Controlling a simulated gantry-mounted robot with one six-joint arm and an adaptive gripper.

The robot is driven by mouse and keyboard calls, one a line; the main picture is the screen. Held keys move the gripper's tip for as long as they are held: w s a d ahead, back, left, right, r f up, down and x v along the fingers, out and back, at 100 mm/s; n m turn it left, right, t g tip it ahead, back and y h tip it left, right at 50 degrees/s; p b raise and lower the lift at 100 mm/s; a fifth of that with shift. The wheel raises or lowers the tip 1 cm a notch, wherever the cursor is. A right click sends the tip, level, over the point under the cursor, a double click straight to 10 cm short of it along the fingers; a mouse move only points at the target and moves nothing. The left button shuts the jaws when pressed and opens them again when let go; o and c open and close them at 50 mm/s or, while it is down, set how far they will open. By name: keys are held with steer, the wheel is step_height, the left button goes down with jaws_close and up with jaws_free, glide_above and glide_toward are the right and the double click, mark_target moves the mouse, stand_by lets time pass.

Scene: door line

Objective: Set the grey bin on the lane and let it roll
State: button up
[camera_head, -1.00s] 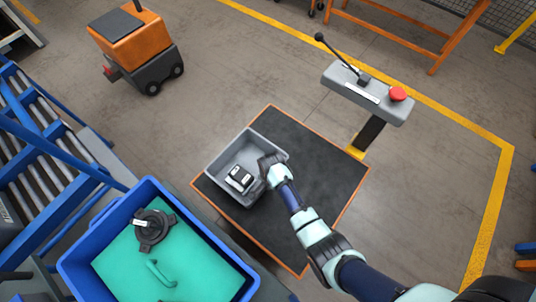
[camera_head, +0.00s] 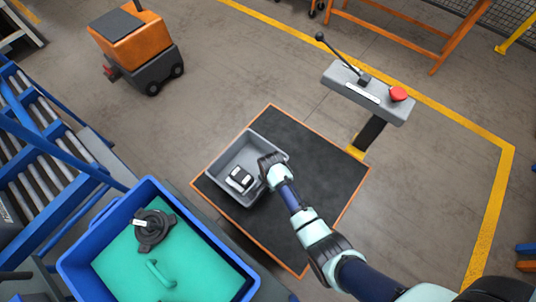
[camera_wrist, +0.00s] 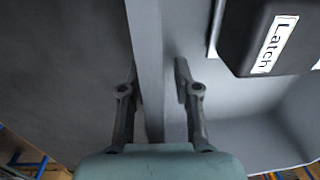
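The grey bin (camera_head: 222,165) is an open box over the left part of the dark mat (camera_head: 320,175) in the head view. I cannot tell whether its base touches the mat. A dark part with a white label (camera_head: 239,179) lies in it; the wrist view reads "Latch" on the label (camera_wrist: 275,45). My gripper (camera_wrist: 158,85) is at the bin's right wall, one finger on each side of the wall (camera_wrist: 148,40). The fingers look closed in on it. The roller lane (camera_head: 40,165), with a blue frame, is at the left.
A grey pedestal (camera_head: 350,85) with lever and red button stands behind the mat. An orange cart (camera_head: 135,45) stands back left.

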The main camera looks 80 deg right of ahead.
step_height(320, 180, up, 12)
steer(key=p, duration=0.4)
steer(key=shift+s+a+f, duration=0.15)
steer(key=shift+s+a, duration=0.05)
steer(key=shift+s, duration=0.15)
